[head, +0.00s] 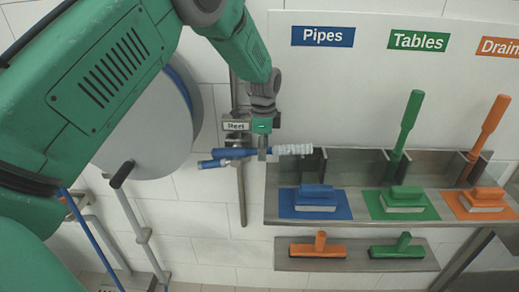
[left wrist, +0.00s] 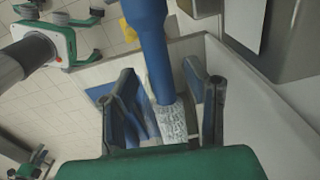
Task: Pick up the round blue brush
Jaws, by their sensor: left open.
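The round blue brush has a blue handle (head: 232,155) and white bristles (head: 293,149). In the head view it looks about level, in front of the wall and left of the Pipes slot. My left gripper (head: 263,150) is at the brush, near where handle and bristles meet. In the left wrist view the brush (left wrist: 152,50) runs down between the two spread fingers of the left gripper (left wrist: 163,75), bristles toward the palm. I cannot tell whether the fingers touch it. My right gripper is not in view.
A steel shelf (head: 400,221) holds blue, green and orange flat brushes, with green (head: 407,122) and orange (head: 489,125) handled brushes standing behind. A lower shelf (head: 350,265) holds an orange and a green squeegee. A hose reel (head: 150,125) stands left, partly behind my arm.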

